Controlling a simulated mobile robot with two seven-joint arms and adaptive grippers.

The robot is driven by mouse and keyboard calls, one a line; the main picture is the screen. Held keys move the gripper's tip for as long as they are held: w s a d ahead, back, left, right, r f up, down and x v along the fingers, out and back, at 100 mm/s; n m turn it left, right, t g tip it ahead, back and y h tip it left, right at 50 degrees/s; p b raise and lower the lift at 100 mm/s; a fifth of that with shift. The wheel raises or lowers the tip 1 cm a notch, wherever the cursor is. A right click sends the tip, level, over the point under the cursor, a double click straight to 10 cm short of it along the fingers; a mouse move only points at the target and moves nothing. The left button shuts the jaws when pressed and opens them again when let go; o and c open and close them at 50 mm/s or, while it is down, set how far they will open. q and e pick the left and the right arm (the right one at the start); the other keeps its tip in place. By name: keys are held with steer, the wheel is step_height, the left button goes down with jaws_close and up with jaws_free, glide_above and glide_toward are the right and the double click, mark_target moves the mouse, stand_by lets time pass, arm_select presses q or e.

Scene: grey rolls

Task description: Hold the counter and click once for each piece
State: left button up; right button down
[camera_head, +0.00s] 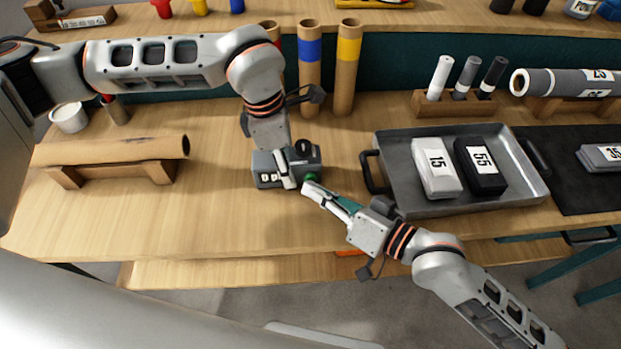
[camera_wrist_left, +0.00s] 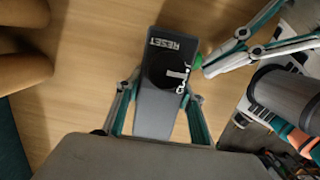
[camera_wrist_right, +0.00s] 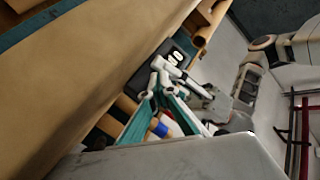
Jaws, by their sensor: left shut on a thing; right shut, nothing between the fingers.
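The counter (camera_head: 262,163) is a dark grey box on the table, with white number windows on its front, a black knob and a green button (camera_head: 311,177) at its right. My left gripper (camera_head: 287,182) is shut on the counter; in the left wrist view its fingers flank the body (camera_wrist_left: 158,118), with RESET lettering above. My right gripper (camera_head: 308,187) is shut and empty, its fingertips at the green button; I cannot tell whether they press it. A grey roll (camera_head: 550,84) with number labels lies on a wooden rack at the right. It may be more than one roll.
A metal tray (camera_head: 402,203) holds a white block marked 15 and a black block marked 55. A dark mat (camera_head: 560,160) carries grey blocks. A brown roll (camera_head: 110,150) lies on a stand at left. Upright tubes (camera_head: 310,75) stand behind. The front table is clear.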

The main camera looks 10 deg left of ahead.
steer(key=shift+w, duration=0.25)
steer(key=shift+s, duration=0.1)
stand_by(0.4)
steer(key=shift+s+d, duration=0.25)
steer(key=shift+s, duration=0.6)
steer(key=shift+s, duration=0.1)
steer(key=shift+s+d, duration=0.25)
steer(key=shift+s, duration=0.5)
steer(key=shift+s+d, duration=0.3)
steer(key=shift+s, duration=0.5)
steer(key=shift+s+d, duration=0.25)
steer(key=shift+s, duration=0.5)
steer(key=shift+s+d, duration=0.3)
steer(key=shift+s, duration=0.6)
steer(key=shift+s+d, duration=0.25)
steer(key=shift+s, duration=0.65)
